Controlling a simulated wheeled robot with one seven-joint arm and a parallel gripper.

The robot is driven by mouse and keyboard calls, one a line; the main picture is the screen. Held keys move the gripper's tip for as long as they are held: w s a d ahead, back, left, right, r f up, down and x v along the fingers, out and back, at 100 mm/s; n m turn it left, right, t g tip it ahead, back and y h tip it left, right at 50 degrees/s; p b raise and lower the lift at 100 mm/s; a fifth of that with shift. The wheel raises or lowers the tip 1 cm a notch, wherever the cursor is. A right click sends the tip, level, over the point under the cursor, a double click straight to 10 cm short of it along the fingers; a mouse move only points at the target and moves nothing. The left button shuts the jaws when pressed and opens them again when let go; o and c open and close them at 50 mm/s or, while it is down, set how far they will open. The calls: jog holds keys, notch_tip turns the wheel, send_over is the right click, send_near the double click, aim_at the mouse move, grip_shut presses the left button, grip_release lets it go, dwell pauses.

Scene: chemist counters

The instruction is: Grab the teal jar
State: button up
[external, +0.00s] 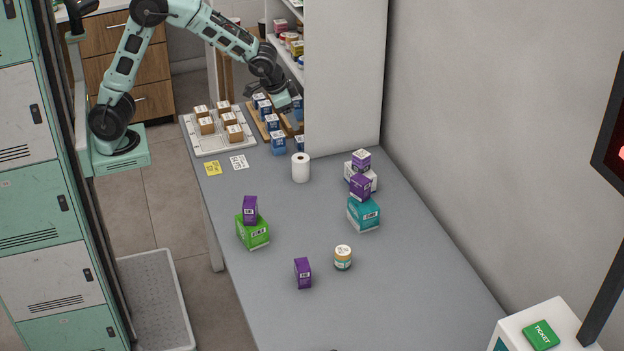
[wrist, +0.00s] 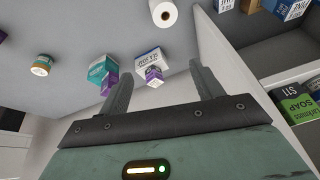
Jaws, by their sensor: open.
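A small jar (external: 343,258) with a white lid, an orange band and a teal band stands upright on the grey counter (external: 290,325), right of a lone purple box. It also shows at the left of the wrist view (wrist: 42,65). My gripper (external: 287,106) is far from it, at the back end of the counter above the blue boxes, and partly hard to make out there. In the wrist view its two fingers (wrist: 161,74) are spread apart with nothing between them, and the jar lies well to their left.
A green box (external: 252,232) bears another purple box. A lone purple box (external: 303,273) stands near the jar. A white roll (external: 300,168) and a tray (external: 212,146) stand farther back. The counter's front is clear.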

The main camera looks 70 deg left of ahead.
jog(key=d+f+m+h+b, duration=0.1)
jog(key=d+f+b, duration=0.15)
jog(key=d, duration=0.65)
jog(key=d+f+m+h+b, duration=0.1)
jog(key=d+f+m, duration=0.15)
jog(key=d, duration=0.65)
jog(key=m+h+b, duration=0.1)
jog(key=h+b, duration=0.1)
send_near(338, 249)
jog(key=shift+t, duration=0.3)
jog(key=x, duration=0.2)
jog(key=p+x, duration=0.1)
jog(key=x, duration=0.1)
jog(key=s+x, duration=0.1)
jog(key=x, duration=0.2)
jog(key=shift+d+f+p, duration=0.1)
jog(key=shift+d+p, duration=0.2)
jog(key=shift+p, duration=0.05)
jog(key=shift+w+a+p+x, duration=0.1)
jog(key=shift+a+p+x, duration=0.1)
jog(key=shift+x, duration=0.75)
jog(key=shift+w+a+p+x, duration=0.1)
jog(key=shift+p+x, duration=0.1)
jog(key=shift+x, duration=0.75)
jog(key=shift+w+a+p+x, duration=0.1)
jog(key=shift+p+x, duration=0.1)
jog(key=shift+x, duration=0.75)
jog(key=c, duration=1.1)
